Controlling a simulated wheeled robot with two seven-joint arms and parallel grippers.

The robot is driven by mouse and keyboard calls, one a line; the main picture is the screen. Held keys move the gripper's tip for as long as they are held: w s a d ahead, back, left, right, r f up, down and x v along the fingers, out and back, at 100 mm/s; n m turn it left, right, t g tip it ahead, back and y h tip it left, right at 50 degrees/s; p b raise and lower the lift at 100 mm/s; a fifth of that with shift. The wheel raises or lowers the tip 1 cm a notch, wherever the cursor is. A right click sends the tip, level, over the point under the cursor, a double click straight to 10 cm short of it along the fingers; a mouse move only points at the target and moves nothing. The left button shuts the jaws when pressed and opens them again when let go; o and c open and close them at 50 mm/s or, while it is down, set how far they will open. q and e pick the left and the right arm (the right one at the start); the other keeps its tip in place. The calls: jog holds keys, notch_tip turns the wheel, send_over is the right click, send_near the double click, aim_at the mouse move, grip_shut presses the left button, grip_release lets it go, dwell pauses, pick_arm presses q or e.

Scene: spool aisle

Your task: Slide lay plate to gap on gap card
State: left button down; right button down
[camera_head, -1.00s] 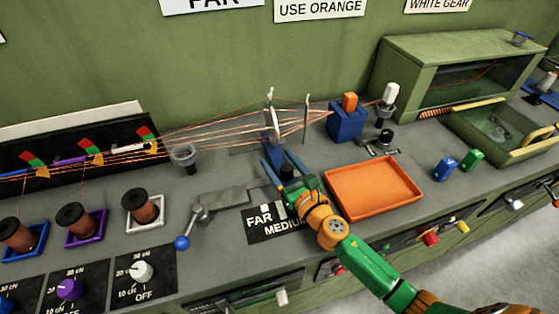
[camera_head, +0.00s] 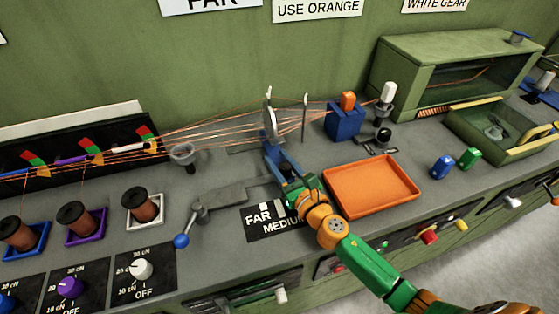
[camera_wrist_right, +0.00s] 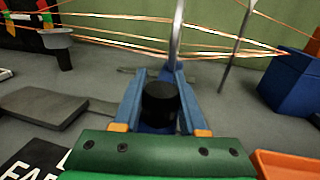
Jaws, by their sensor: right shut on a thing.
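The lay plate (camera_head: 270,124) is a thin pale disc standing upright at the middle of the bench, with copper wires running to it from the left. It shows edge-on in the wrist view (camera_wrist_right: 176,38). A black cylindrical knob (camera_wrist_right: 160,102) stands in front of it. My right gripper (camera_head: 276,157) reaches in from the front, its blue fingers shut on either side of this knob. The gap card (camera_head: 260,218), black with "FAR" and "MEDIUM" in white, lies on the bench left of my right wrist, which partly hides it. My left gripper is out of view.
A grey lever with a blue ball (camera_head: 181,241) is left of the card. An orange tray (camera_head: 372,187) is close on the right. A thin upright post (camera_head: 305,118) and a blue block (camera_head: 345,122) stand behind. Copper wires cross low overhead.

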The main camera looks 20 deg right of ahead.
dwell(0.8)
jog(key=a, duration=0.7)
jog(key=shift+s, duration=0.1)
jog(key=shift+r, duration=0.1)
jog(key=c, duration=0.8)
grip_release()
jog(key=o, duration=0.4)
jog(key=shift+c, duration=0.2)
jog(key=v, duration=0.7)
